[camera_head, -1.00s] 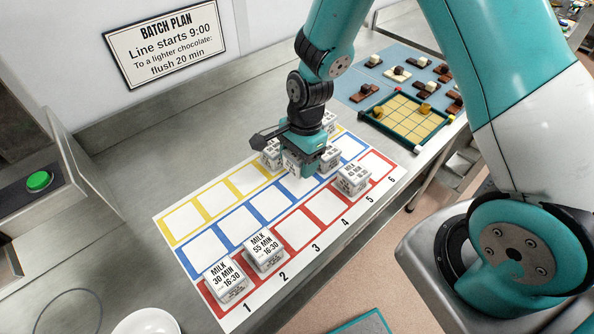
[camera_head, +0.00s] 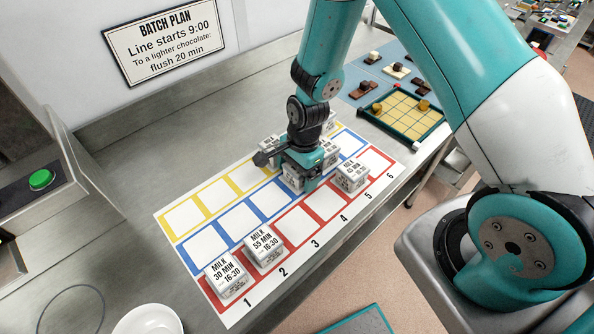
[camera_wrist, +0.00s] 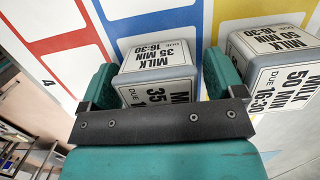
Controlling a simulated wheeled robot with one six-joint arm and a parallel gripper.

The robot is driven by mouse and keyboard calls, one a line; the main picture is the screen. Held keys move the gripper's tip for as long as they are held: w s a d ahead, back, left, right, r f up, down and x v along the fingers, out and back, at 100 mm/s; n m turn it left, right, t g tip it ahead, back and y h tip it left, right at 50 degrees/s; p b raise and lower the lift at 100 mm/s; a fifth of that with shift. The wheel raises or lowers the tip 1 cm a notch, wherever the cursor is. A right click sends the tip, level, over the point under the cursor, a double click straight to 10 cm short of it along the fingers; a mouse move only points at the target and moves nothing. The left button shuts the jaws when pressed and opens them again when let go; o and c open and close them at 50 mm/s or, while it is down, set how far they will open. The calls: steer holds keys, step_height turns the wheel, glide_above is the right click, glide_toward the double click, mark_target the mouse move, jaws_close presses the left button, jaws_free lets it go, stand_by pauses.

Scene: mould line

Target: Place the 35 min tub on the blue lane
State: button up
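The white 35 min milk tub (camera_wrist: 155,62) is between the two fingers of my gripper (camera_wrist: 160,85) in the wrist view, with both fingers close against its sides. In the head view my gripper (camera_head: 298,176) is low over the fourth column of the blue lane (camera_head: 237,222). The tub is mostly hidden there under my gripper. It looks upright, on or just above the mat; a small gap cannot be ruled out.
A 50 min milk tub (camera_wrist: 272,60) stands close by on the yellow-lane side. The 30 min (camera_head: 226,277) and 55 min (camera_head: 263,246) tubs stand on red 1 and 2. Another tub (camera_head: 350,173) is on the red lane to the right. Blue cells on the left are free.

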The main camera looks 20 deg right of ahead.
steer(key=shift+r, duration=0.15)
steer(key=r, duration=0.3)
steer(key=d+r+b, duration=0.1)
steer(key=r, duration=0.3)
steer(key=r+b, duration=0.1)
steer(key=r, duration=0.3)
steer(key=shift+w+d+r, duration=0.2)
steer(key=shift+w+d, duration=0.05)
steer(key=shift+d, duration=0.05)
steer(key=s+a+r+n+y, duration=0.1)
steer(key=s+a+r+n, duration=0.2)
steer(key=s+r+n, duration=0.5)
steer(key=s+a+r+n+y, duration=0.1)
steer(key=s+a+r+n, duration=0.2)
steer(key=s+r+n, duration=0.6)
steer(key=s+n, duration=0.2)
steer(key=n, duration=0.2)
steer(key=shift+a+n+t, duration=0.2)
steer(key=shift+n+t, duration=0.1)
